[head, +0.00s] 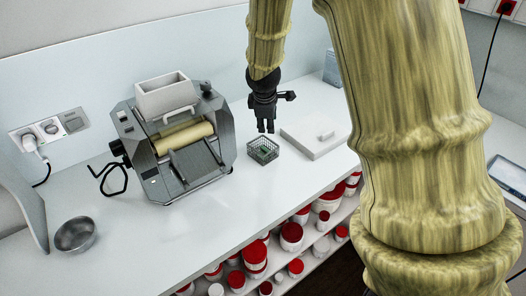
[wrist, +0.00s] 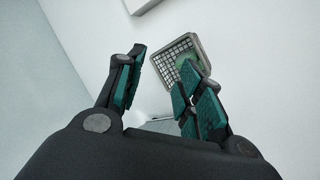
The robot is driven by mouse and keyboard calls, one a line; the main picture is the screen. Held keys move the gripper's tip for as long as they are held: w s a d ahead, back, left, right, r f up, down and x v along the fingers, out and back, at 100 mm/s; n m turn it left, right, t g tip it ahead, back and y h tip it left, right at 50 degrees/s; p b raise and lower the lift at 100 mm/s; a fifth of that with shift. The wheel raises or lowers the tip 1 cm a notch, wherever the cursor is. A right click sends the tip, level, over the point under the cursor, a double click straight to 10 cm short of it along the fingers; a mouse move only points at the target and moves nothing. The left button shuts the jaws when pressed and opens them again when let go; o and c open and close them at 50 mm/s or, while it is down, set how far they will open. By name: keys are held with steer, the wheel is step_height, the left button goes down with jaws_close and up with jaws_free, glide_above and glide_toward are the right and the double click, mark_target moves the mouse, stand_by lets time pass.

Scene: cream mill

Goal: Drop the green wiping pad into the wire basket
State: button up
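The wire basket (head: 263,150) stands on the white counter, right of the steel mill. The green wiping pad (head: 264,153) lies inside the basket. In the wrist view the basket (wrist: 168,50) is beyond my right finger, and the green pad (wrist: 191,64) shows in it, partly hidden by that finger. My gripper (head: 266,131) is above the counter close to the basket, pointing down. In the wrist view my gripper (wrist: 160,85) has its fingers spread apart with nothing between them.
The steel mill (head: 178,145) with a white hopper stands left of the basket. A flat white slab (head: 316,134) lies right of it. A metal bowl (head: 75,235) is at the front left. Red-lidded tubs (head: 291,235) fill the shelf below. The counter in front of the basket is clear.

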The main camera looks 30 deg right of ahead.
steer(key=v, duration=0.9)
steer(key=shift+s+r, duration=0.1)
stand_by(0.3)
